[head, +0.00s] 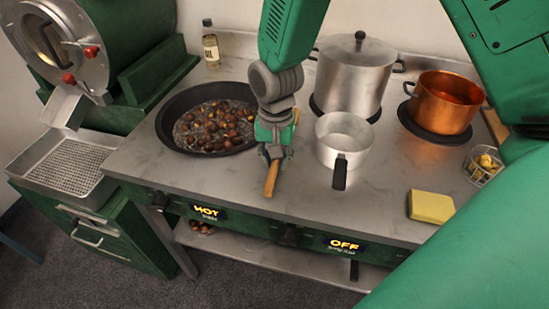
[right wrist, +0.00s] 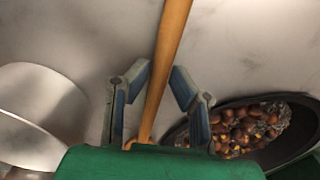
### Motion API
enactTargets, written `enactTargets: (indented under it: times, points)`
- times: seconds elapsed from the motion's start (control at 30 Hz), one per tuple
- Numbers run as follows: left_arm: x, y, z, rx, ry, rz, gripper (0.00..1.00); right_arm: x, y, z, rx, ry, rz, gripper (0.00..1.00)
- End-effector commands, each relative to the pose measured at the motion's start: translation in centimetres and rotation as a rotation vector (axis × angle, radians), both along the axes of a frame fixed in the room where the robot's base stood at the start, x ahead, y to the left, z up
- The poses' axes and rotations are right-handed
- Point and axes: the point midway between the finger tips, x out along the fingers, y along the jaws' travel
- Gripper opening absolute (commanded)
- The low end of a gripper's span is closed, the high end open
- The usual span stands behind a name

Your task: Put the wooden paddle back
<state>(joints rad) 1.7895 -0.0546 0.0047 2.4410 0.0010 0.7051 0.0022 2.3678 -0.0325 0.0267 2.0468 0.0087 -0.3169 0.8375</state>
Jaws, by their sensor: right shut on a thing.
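The wooden paddle (head: 271,180) is in my right gripper (head: 273,154), between the dark chestnut pan and the small saucepan. Its light-brown handle end points toward the front edge of the counter; a short bit of wood shows behind the gripper. In the right wrist view the paddle (right wrist: 170,48) runs up between the two fingers of the gripper (right wrist: 157,85), slightly tilted. The gripper is shut on it. I cannot tell whether the paddle touches the counter. The rest of the paddle is hidden by the gripper. My left gripper is not in view.
The wide pan (head: 167,132) of chestnuts is left of the gripper. The saucepan (head: 343,138) stands close on the right, its black handle toward the front. A steel pot (head: 352,75), copper pot (head: 444,103) and yellow sponge (head: 431,207) are farther right. The front-middle counter is clear.

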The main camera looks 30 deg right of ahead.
Motion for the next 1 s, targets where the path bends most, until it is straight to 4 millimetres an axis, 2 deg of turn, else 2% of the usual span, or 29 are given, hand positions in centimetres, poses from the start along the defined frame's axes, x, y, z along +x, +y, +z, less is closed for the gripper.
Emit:
enactTargets:
  times: [0.37,0.4,0.47,0.8,0.87,1.0]
  points:
    - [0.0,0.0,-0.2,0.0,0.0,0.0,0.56,0.0,0.0,-0.7,-0.001,-0.001,0.0,0.0]
    - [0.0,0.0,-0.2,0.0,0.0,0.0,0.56,0.0,0.0,-0.7,-0.001,-0.001,0.0,0.23]
    - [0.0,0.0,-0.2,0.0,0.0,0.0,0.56,0.0,0.0,-0.7,-0.001,-0.001,0.0,0.44]
    - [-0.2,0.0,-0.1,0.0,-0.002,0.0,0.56,0.0,0.0,-0.5,0.0,0.0,0.0,0.44]
    - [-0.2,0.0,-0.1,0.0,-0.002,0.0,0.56,0.1,0.0,-0.1,0.0,-0.001,0.0,0.44]
    - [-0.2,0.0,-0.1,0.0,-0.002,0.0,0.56,0.1,0.0,1.9,-0.001,-0.004,0.0,0.44]
